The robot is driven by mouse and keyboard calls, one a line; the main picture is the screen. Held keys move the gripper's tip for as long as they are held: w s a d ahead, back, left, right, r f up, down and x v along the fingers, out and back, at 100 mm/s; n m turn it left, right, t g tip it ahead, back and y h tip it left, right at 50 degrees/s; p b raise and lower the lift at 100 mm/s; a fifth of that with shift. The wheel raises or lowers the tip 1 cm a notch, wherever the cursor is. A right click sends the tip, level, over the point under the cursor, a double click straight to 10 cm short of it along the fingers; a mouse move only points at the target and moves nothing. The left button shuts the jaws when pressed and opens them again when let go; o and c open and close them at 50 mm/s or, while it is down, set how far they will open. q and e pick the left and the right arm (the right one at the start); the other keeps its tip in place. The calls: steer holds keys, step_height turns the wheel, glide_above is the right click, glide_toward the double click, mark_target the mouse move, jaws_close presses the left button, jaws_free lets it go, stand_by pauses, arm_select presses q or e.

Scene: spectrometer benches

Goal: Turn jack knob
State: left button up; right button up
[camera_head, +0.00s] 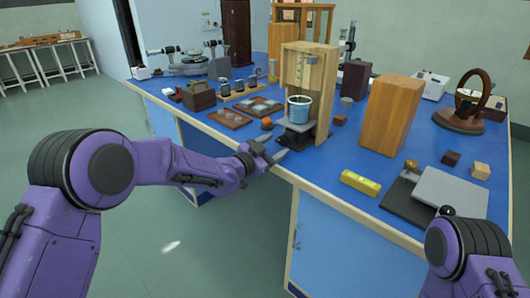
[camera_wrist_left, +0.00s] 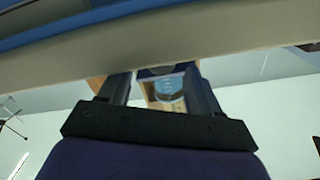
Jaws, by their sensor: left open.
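A dark lab jack (camera_head: 298,134) stands near the front edge of the blue bench, at the foot of a wooden frame (camera_head: 295,63). A beaker of blue liquid (camera_head: 299,110) sits on its top plate. I cannot make out the jack's knob clearly. My left gripper (camera_head: 276,146) is open and empty, just in front of the jack at the bench edge, apart from it as far as I can tell. In the left wrist view, a blue round shape (camera_wrist_left: 168,88), probably the beaker, shows between the two fingers (camera_wrist_left: 160,90). My right gripper is out of view.
A tall wooden block (camera_head: 391,115), a yellow level (camera_head: 360,183) and a grey plate (camera_head: 450,190) are to the right. Trays (camera_head: 230,118) lie to the left. The bench edge is close below my left gripper.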

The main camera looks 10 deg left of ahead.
arm_select(q)
steer(key=s+a+n+p, duration=0.3)
steer(key=s+a+p, duration=0.35)
steer(key=p, duration=0.65)
steer(key=shift+n, duration=0.8)
steer(key=x, duration=0.6)
steer(key=d+x, duration=0.1)
steer(key=x, duration=0.3)
steer(key=shift+s+r, duration=0.2)
steer(key=shift+s, duration=0.2)
steer(key=shift+w+d, duration=0.3)
steer(key=shift+w, duration=0.1)
steer(key=c, duration=1)
